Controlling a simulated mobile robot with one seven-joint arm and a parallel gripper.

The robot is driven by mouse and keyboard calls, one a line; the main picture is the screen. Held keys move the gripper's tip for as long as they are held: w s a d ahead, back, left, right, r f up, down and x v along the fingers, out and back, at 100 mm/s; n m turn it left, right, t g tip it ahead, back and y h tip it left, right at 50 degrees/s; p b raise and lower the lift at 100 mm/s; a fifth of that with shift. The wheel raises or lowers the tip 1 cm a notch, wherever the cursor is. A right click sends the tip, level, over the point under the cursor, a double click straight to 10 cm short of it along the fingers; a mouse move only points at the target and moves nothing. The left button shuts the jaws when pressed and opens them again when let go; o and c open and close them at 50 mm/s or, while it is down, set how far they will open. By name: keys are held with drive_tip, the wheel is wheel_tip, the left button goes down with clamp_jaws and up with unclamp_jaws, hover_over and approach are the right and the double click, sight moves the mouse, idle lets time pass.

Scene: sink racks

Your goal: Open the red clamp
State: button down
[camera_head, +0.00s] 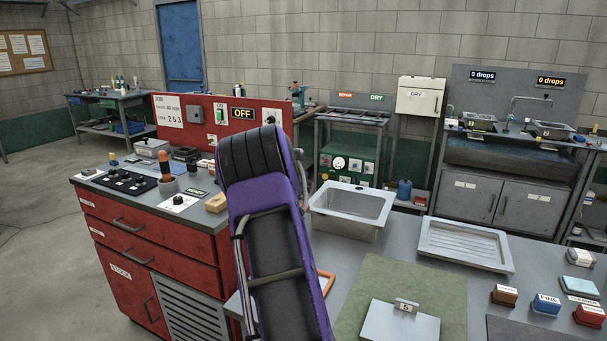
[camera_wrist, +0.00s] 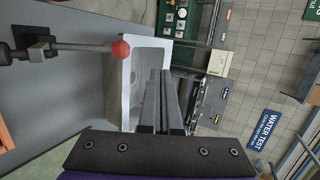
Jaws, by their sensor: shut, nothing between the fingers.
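The clamp shows in the wrist view as a dark base (camera_wrist: 36,47) on the grey bench with a thin metal rod ending in a red ball (camera_wrist: 121,50). The rod runs toward the sink, and the ball overlaps the sink's rim in the picture. My gripper (camera_wrist: 160,73) is shut and empty, its fingers to the right of and below the red ball in the wrist view, apart from it. In the head view my purple and black arm covers the bench here, and I cannot make out the clamp or my fingertips.
A steel sink basin (camera_head: 352,209) stands on the bench, with a ribbed drain tray (camera_head: 465,243) to its right. An orange frame (camera_head: 325,284) lies beside my arm. A green mat (camera_head: 437,283) and several labelled blocks are nearer. A red cabinet (camera_head: 147,229) stands left.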

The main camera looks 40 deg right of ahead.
drive_tip(key=shift+s+a+r, duration=0.15)
drive_tip(key=shift+s+r, duration=0.15)
drive_tip(key=shift+r, duration=0.6)
drive_tip(key=shift+s+a+r, duration=0.2)
drive_tip(key=shift+s+r, duration=0.1)
drive_tip(key=shift+r, duration=0.65)
drive_tip(key=shift+s+a+r, duration=0.15)
drive_tip(key=shift+s+r, duration=0.15)
drive_tip(key=shift+r, duration=0.6)
